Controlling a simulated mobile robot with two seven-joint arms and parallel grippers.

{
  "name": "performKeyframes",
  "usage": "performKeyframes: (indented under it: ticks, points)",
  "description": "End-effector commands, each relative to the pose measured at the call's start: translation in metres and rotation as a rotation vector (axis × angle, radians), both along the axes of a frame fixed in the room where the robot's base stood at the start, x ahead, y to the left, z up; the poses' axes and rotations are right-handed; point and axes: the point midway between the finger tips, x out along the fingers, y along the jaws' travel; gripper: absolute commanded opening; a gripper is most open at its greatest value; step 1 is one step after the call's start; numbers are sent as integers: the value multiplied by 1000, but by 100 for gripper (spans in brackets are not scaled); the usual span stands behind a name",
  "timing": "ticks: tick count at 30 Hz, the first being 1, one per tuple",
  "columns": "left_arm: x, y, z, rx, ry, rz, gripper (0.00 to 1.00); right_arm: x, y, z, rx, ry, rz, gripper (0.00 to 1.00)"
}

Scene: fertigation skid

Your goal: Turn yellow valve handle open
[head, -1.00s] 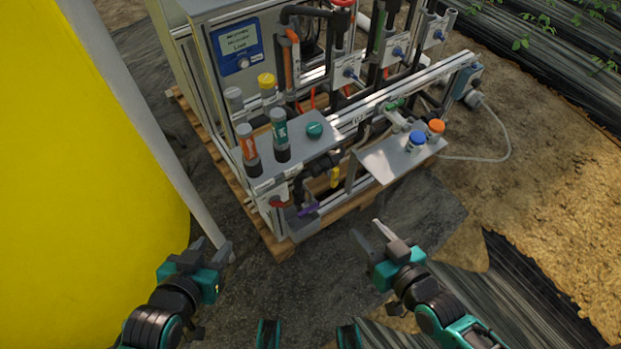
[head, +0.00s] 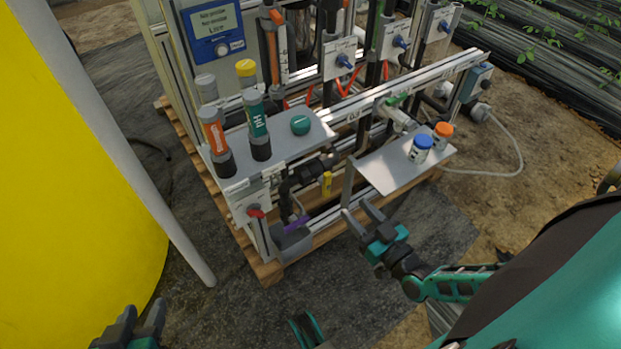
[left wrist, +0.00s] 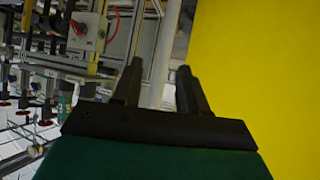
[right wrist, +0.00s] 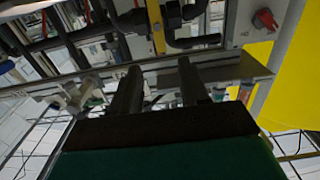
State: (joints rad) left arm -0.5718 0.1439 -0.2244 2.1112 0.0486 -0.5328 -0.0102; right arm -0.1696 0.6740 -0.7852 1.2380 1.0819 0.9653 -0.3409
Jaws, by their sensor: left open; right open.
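The yellow valve handle (head: 327,184) hangs from the black pipework under the skid's front shelf in the head view. It also shows in the right wrist view as a yellow bar (right wrist: 157,27), beyond the fingertips. My right gripper (head: 356,212) is open and empty, in front of and below the handle, apart from it. Its two fingers (right wrist: 157,75) point toward the pipework in the right wrist view. My left gripper (head: 138,312) is open and empty at the lower left, far from the handle. Its fingers (left wrist: 158,75) show apart in the left wrist view.
A grey shelf (head: 280,150) with orange and green pH bottles stands above the pipework. A side shelf (head: 385,170) holds blue-capped and orange-capped bottles. A red handle (head: 256,212) and a purple handle (head: 297,224) are nearby. A yellow tank (head: 70,200) and white pole flank the left side.

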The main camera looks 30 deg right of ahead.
Motion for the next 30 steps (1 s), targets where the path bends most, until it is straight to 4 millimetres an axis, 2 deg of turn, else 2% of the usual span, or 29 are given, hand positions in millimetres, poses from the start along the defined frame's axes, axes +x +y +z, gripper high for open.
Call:
performKeyframes:
  ticks: [5, 12, 18, 24, 30]
  points:
    - [-2, -1, -6, -1, 5, -2, 43, 22, 1, 0, -2, -6, -1, 45]
    - [-4, -4, -16, -6, 11, -10, 43, 72, 6, -1, -1, -6, 0, 45]
    - [-5, -8, -23, -10, 21, -21, 43, 107, 8, -1, -1, -3, 0, 45]
    - [-2, -10, -20, -16, 15, -21, 43, 124, 10, 0, -1, -1, 1, 45]
    - [0, -11, -18, -18, 9, -21, 43, 127, 10, 0, 0, 1, 0, 45]
